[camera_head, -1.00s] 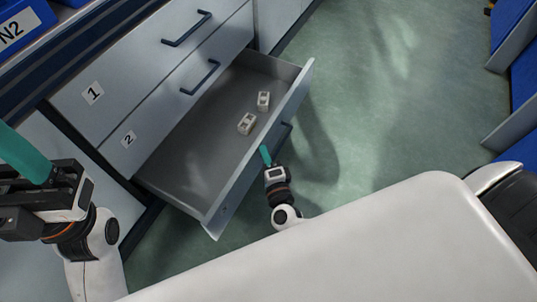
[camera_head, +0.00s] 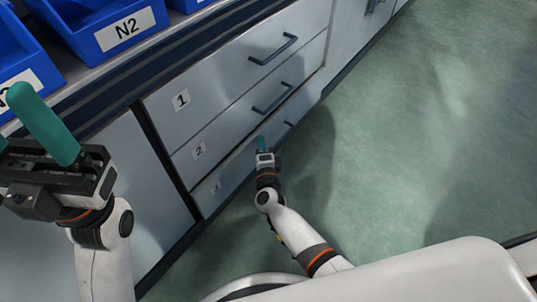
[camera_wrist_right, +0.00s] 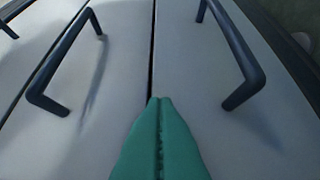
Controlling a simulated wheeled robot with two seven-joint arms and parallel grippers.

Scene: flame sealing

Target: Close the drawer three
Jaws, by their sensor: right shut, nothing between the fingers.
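Drawer three (camera_head: 232,176) is the lowest drawer in the grey cabinet, below drawers 1 and 2. Its front looks flush with theirs, and its inside is hidden. In the right wrist view, only a thin dark seam separates two drawer fronts, and the front on the floor side (camera_wrist_right: 215,120) carries a dark handle (camera_wrist_right: 244,62). My right gripper (camera_head: 262,142) is at the drawer front, its teal fingers (camera_wrist_right: 160,105) together and empty, tips near the seam. I cannot tell whether they touch. My left gripper (camera_head: 48,125) is raised at the left, its finger opening unclear.
Drawer 1 (camera_head: 225,85) and drawer 2 (camera_head: 232,125) are shut, with dark handles sticking out. Blue bins (camera_head: 95,30) stand on the counter above. The green floor (camera_head: 420,140) to the right is clear.

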